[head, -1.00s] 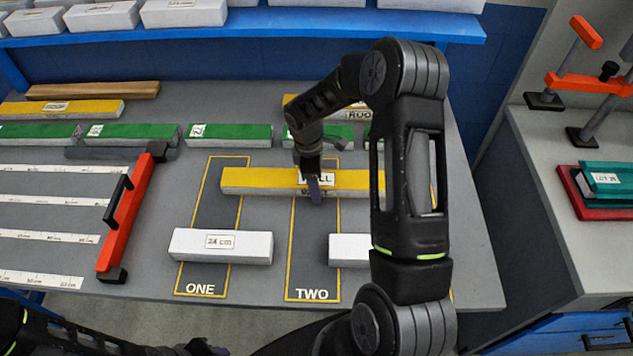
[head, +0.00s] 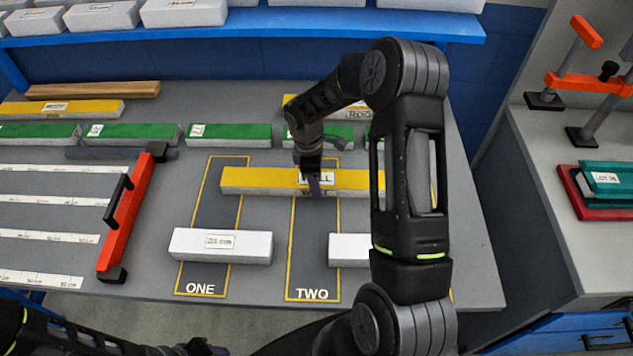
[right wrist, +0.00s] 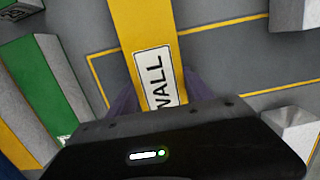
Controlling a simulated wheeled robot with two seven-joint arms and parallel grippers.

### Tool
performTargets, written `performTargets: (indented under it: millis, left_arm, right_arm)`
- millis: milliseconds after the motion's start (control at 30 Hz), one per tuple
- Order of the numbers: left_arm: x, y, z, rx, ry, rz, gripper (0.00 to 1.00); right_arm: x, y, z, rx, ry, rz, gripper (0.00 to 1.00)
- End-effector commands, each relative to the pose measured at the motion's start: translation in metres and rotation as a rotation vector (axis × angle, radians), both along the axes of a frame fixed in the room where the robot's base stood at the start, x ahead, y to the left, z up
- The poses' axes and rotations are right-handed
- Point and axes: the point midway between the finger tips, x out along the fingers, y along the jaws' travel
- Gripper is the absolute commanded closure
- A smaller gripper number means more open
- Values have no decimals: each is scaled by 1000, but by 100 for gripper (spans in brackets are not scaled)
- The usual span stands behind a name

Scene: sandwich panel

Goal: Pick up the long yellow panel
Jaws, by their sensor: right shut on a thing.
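The long yellow panel (head: 262,181), yellow on top with pale sides and a WALL label, lies across the far parts of bays ONE and TWO. My right gripper (head: 315,186) comes down over its middle and is shut on it at the label. In the right wrist view the yellow panel (right wrist: 142,30) runs up from between the purple fingers, with part of the label hidden by the gripper body. I see no clear gap under the panel. My left gripper (head: 205,348) shows only partly at the bottom edge, and its fingers are unclear.
White blocks (head: 221,246) lie nearer me in the bays. Green-topped blocks (head: 230,135) line up behind the panel. A blue shelf (head: 250,27) overhangs the back.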

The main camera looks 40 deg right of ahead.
Motion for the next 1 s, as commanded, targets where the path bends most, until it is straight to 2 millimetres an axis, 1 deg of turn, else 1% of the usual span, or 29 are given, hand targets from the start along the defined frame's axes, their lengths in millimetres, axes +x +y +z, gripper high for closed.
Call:
performTargets:
  millis: [33,133,367,467,567,633,900,1000]
  left_arm:
    - [0,0,0,0,0,0,64]
    - [0,0,0,0,0,0,64]
    - [0,0,0,0,0,0,64]
    - [0,0,-2,0,0,0,64]
    - [0,0,-4,-1,-1,-1,64]
    - [0,-1,-7,-2,-3,0,64]
    - [2,-1,-17,-4,-7,-2,64]
    - [2,-1,-19,-5,-8,-2,64]
  right_arm:
    - [0,0,0,0,0,0,86]
    - [0,0,0,0,0,0,94]
    - [1,0,1,-1,-1,0,94]
    - [1,0,5,-1,-3,0,94]
    - [1,-1,15,-2,-5,1,94]
    - [1,-1,25,-2,-5,-1,94]
    - [1,0,77,-1,-6,1,94]
    - [1,0,91,-1,-4,-1,94]
